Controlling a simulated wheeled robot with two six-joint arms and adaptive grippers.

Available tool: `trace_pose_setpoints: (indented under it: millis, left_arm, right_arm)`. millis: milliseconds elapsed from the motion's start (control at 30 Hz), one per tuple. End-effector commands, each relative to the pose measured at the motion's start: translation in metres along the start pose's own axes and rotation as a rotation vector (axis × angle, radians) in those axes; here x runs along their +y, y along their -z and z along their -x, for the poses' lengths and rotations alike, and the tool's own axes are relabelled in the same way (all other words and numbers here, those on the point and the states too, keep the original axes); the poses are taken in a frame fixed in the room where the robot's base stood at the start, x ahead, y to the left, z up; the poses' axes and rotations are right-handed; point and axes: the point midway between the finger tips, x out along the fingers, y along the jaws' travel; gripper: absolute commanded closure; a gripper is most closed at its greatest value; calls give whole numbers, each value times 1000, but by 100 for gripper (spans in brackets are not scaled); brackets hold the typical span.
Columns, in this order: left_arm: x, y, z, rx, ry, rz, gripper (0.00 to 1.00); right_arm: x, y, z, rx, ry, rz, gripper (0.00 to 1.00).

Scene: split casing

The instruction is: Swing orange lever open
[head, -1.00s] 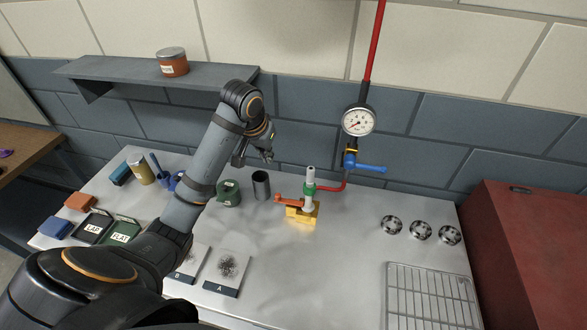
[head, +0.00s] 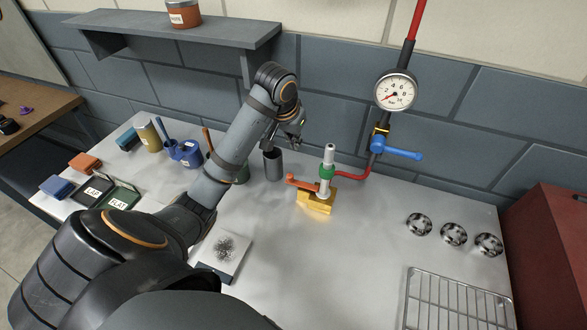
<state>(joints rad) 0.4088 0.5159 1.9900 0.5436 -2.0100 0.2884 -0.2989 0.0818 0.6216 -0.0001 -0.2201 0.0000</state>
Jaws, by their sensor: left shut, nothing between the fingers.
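The orange lever (head: 302,186) sticks out to the left from a brass block (head: 316,204) on the metal worktop. A grey upright post (head: 328,166) with a green collar (head: 326,172) rises from the block, and a red pipe joins it from the wall. My left gripper (head: 296,142) is shut and empty, behind and above the lever, near the wall. It is apart from the lever. My right gripper is not in view.
A blue-handled valve (head: 398,152) and a gauge (head: 396,90) are on the wall pipe. Round metal discs (head: 454,234) and a wire rack (head: 456,302) lie right. The worktop before the block is clear.

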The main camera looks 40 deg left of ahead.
Motion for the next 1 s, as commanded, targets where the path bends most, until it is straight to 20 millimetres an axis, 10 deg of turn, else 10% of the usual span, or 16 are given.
trace_pose_setpoints:
  millis: [533,1000]
  left_arm:
    - [1,-3,-81,-2,-2,0,100]
    - [-1,-36,-86,0,2,-1,100]
  right_arm:
    - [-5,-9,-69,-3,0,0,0]
    - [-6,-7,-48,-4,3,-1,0]
